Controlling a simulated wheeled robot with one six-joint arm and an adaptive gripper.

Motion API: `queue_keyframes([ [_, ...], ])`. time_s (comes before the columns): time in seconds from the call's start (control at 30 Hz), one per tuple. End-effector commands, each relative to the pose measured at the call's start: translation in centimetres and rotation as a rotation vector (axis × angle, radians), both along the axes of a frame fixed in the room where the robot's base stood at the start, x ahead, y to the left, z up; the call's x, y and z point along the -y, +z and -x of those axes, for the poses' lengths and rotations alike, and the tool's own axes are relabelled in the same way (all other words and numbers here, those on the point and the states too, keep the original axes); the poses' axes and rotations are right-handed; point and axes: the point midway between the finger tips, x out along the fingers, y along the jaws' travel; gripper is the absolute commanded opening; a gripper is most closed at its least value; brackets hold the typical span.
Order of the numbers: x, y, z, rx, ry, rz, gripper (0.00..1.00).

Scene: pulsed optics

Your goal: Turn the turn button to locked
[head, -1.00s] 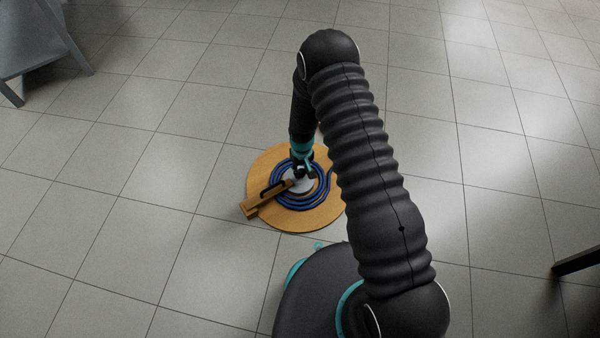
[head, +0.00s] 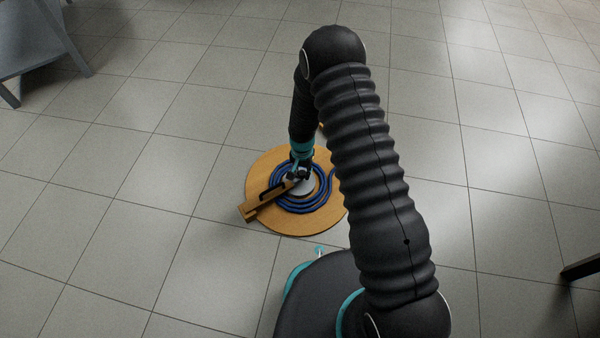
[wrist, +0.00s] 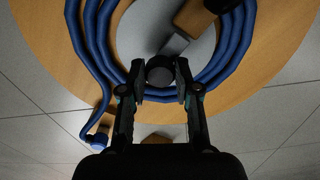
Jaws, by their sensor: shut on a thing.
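A round dark knob (wrist: 160,71), which I take to be the turn button, sits between my gripper's fingertips in the wrist view. My gripper (wrist: 160,76) is shut on it, one finger on each side. A grey bar (wrist: 174,47) runs from beside the knob toward a wooden piece (wrist: 194,17). Below lies a grey disc (wrist: 140,27). In the head view my gripper (head: 300,173) points down over the disc, and the knob is too small to make out. No locked marking can be read.
A round wooden board (head: 325,224) carries a coiled blue hose (head: 298,209). A wooden bar (head: 258,206) with a black handle reaches past its left edge. A grey piece of furniture (head: 35,40) stands at the upper left.

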Motion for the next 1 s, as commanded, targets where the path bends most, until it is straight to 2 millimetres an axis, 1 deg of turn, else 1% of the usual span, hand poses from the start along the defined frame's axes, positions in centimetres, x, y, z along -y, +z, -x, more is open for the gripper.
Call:
queue_keyframes([
  [0.03,0.18,-0.4,0.58,-0.014,-0.012,0.005,0.0],
  [0.6,0.24,-0.35,0.54,-0.014,-0.039,0.005,0.0],
  [0.63,0.23,-0.35,0.53,-0.013,-0.039,0.005,0.39],
  [0.67,0.23,-0.34,0.51,-0.013,-0.039,0.004,0.47],
  [0.7,0.21,-0.32,0.46,-0.012,-0.038,0.003,0.56],
  [1.0,0.03,-0.07,0.18,-0.005,-0.036,0.002,0.57],
])
